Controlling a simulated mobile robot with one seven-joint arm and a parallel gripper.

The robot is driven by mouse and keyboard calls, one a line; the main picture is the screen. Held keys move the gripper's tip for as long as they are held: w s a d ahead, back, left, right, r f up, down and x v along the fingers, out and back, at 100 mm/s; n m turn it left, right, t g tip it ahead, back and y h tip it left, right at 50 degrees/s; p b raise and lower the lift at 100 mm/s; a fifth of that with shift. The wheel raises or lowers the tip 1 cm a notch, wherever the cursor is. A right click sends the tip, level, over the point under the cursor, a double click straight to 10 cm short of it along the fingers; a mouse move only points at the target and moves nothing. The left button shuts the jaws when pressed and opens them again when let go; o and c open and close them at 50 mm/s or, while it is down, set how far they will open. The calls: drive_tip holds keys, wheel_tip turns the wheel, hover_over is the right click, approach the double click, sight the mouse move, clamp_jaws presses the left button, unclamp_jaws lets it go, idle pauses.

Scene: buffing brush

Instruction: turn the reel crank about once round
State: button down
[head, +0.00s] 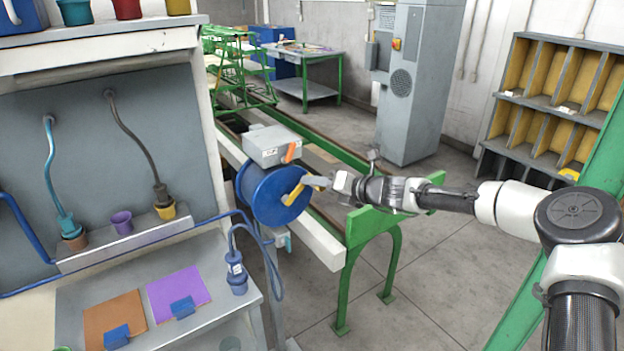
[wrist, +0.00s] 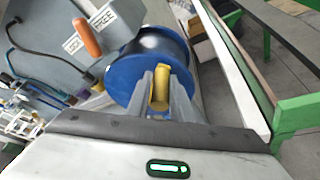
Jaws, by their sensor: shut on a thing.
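The blue reel (head: 268,194) stands beside a white beam, under a grey box. Its yellow crank (head: 293,194) is on the reel's front face, with its handle toward my arm. My gripper (head: 325,184) reaches in from the right at the crank. In the wrist view the blue reel (wrist: 150,65) fills the middle, and the two grey fingers of my gripper (wrist: 160,92) stand on either side of the yellow crank handle (wrist: 160,90), shut on it. The fingertips hide part of the handle's sides.
The grey box (head: 272,145) with an orange lever (head: 291,152) sits just above the reel. A green stand (head: 350,250) is below my arm. A cubby shelf (head: 550,100) stands at the far right.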

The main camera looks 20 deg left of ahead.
drive_tip(key=shift+w+d+f, duration=0.2)
drive_tip(key=shift+f, duration=0.2)
drive_tip(key=shift+w+d+f, duration=0.15)
drive_tip(key=shift+d+f, duration=0.05)
drive_tip(key=shift+f, duration=0.2)
drive_tip(key=c, duration=2)
unclamp_jaws()
drive_tip(key=o, duration=0.4)
drive_tip(key=shift+w+a+f, duration=0.1)
drive_tip(key=shift+a, duration=0.1)
drive_tip(key=shift+r, duration=0.2)
drive_tip(key=shift+d, duration=0.1)
drive_tip(key=v, duration=1.2)
drive_tip(key=shift+b, duration=0.4)
